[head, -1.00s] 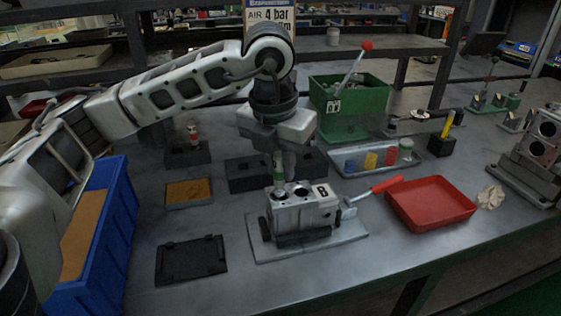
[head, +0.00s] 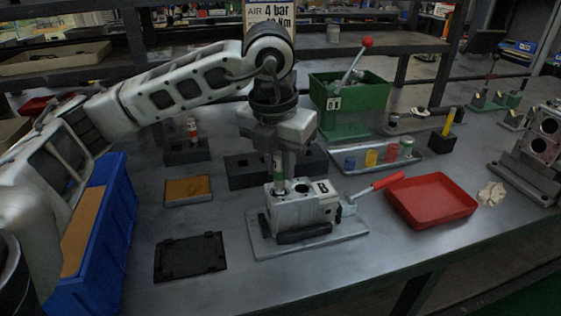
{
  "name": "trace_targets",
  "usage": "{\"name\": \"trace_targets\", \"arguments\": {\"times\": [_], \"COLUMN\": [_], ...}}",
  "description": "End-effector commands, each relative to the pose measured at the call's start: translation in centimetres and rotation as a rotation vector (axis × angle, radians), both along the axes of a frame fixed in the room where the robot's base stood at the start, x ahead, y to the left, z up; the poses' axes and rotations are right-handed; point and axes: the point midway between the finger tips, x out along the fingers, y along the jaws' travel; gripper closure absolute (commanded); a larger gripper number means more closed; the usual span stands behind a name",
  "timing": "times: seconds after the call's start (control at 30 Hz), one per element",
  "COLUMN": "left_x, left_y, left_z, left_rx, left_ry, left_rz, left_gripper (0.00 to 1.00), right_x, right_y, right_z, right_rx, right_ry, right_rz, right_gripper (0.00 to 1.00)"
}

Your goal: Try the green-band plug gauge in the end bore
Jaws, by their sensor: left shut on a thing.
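The valve block (head: 305,211) is a grey metal block marked 8, clamped on a grey plate (head: 350,232) in the middle of the bench. Its top shows two bores. The green-band plug gauge (head: 279,177) stands upright over the left end bore. Its lower end is at the bore mouth; I cannot tell how deep it sits. My left gripper (head: 281,158) is shut on the upper part of the gauge and points straight down above the block. The fingers partly hide the gauge. My right gripper is not in view.
A red-handled clamp lever (head: 374,187) reaches right from the block towards a red tray (head: 431,201). A dark gauge stand (head: 248,172) is behind the block. A red-banded gauge (head: 193,131) stands in another holder. A black mat (head: 190,257) and blue bin (head: 100,240) lie left.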

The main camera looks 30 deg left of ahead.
Motion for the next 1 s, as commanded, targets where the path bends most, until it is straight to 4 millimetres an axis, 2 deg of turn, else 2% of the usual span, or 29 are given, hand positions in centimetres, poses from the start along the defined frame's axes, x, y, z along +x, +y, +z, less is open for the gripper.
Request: {"name": "trace_targets", "arguments": {"times": [0.03, 0.5, 1.0], "left_x": [0.0, 0.0, 0.0], "left_y": [0.0, 0.0, 0.0], "left_z": [0.0, 0.0, 1.3], "left_rx": [0.0, 0.0, 0.0], "left_ry": [-0.001, -0.001, 0.0], "left_rz": [0.0, 0.0, 0.0], "left_gripper": [1.0, 1.0, 1.0], "right_x": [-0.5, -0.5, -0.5], "right_y": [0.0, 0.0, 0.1], "right_z": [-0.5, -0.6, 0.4], "right_rx": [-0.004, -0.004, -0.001], "right_ry": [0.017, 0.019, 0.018], "right_rz": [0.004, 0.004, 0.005], "right_gripper": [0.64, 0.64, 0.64]}}
